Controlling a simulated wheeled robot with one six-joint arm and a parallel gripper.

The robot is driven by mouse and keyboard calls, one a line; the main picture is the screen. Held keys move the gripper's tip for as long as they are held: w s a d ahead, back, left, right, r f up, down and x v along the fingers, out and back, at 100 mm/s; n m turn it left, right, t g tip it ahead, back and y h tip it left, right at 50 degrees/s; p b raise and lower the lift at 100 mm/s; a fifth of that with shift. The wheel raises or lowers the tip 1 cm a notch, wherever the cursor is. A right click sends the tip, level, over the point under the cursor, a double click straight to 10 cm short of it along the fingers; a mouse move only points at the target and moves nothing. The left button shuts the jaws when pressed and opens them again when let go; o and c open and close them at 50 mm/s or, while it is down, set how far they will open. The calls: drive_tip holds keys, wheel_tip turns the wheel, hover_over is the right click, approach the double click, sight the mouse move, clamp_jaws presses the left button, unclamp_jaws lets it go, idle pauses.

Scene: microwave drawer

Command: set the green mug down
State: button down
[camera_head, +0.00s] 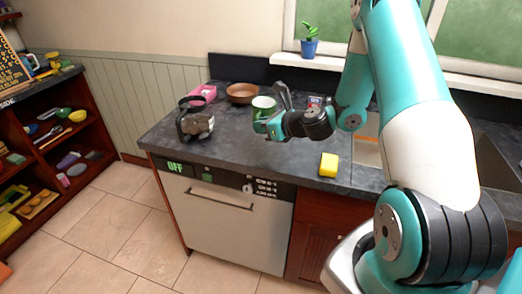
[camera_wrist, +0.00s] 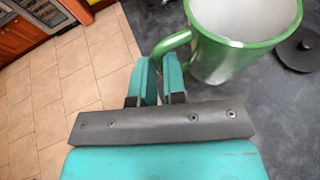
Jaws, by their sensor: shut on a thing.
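The green mug (camera_head: 264,104) is at my gripper, over the dark countertop (camera_head: 240,150), in the head view. In the wrist view the green mug (camera_wrist: 232,50) shows large, with a pale inside, and looks upright. My gripper (camera_wrist: 160,72) is shut on the mug's handle, which sits at the fingertips. In the head view my gripper (camera_head: 262,122) is beside the mug and partly covers it. I cannot tell whether the mug's bottom touches the counter.
A brown bowl (camera_head: 241,94), a pink box (camera_head: 204,92) and a dark object with a strap (camera_head: 196,122) stand on the counter to the left. A yellow sponge (camera_head: 329,164) lies near the front edge. A round black thing (camera_wrist: 299,50) lies right of the mug.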

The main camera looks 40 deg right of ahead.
wheel_tip(320, 180, down, 9)
drive_tip(key=shift+f+p, duration=0.1)
drive_tip(key=shift+p, duration=0.25)
drive_tip(key=shift+f, duration=0.1)
drive_tip(key=c, duration=1.2)
unclamp_jaws()
